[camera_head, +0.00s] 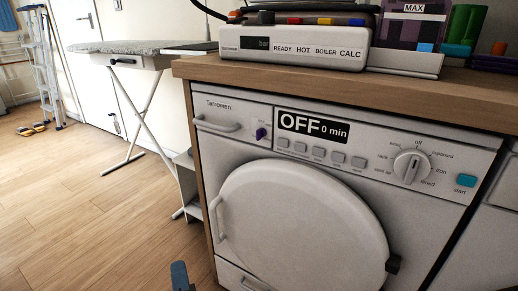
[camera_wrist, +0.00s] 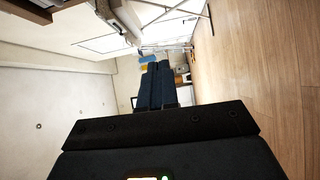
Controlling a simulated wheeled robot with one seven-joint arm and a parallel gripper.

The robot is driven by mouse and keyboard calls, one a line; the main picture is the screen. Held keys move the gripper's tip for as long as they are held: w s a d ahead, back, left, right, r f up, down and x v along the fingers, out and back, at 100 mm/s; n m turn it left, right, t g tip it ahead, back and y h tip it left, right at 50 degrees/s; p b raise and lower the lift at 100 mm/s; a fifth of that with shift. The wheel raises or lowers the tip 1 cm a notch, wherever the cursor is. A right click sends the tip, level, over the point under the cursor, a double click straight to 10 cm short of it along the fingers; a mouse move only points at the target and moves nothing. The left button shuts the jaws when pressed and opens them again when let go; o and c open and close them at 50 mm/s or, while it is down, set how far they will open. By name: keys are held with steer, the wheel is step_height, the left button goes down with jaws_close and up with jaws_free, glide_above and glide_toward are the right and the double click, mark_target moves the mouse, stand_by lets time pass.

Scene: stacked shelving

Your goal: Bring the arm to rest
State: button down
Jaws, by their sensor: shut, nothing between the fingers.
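My gripper (camera_wrist: 157,70) shows in the wrist view as dark blue fingers pressed together, beyond a black palm bar. It is shut and holds nothing. The fingers point out over open room, and no object touches them. In the head view, a small blue-grey piece (camera_head: 180,276) stands at the bottom edge, left of the dryer; it looks like the tip of my gripper, but most of the arm is out of that picture.
A white dryer (camera_head: 215,160), door shut, display reading OFF 0 min, sits under a wooden worktop (camera_head: 190,66). On top are a steam station (camera_head: 290,45) and containers. An ironing board (camera_head: 130,47) and stepladder (camera_head: 42,60) stand behind.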

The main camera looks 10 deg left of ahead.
steer(key=s+d+f+m+h, duration=0.1)
steer(key=s+d+f+m, duration=0.35)
steer(key=d, duration=0.55)
steer(key=s+d+f+m+h, duration=0.2)
steer(key=s+d+f+m, duration=0.15)
steer(key=s+d, duration=0.45)
steer(key=s+d+r+m+h, duration=0.25)
steer(key=s+d+m, duration=0.25)
steer(key=s+d, duration=0.3)
steer(key=s+d+r+m+h, duration=0.1)
steer(key=s+d+r+m, duration=0.45)
steer(key=d, duration=0.55)
steer(key=s+d+r+m+h, duration=0.3)
steer(key=s+d+r+m, duration=0.2)
steer(key=s, duration=0.2)
step_height(320, 180, up, 30)
steer(key=p, duration=2.9)
steer(key=shift+s+a+f, duration=0.15)
steer(key=shift+a+f, duration=0.05)
steer(key=shift+f, duration=0.05)
steer(key=c, duration=1.8)
jaws_free()
steer(key=shift+m, duration=0.25)
steer(key=shift+c, duration=0.2)
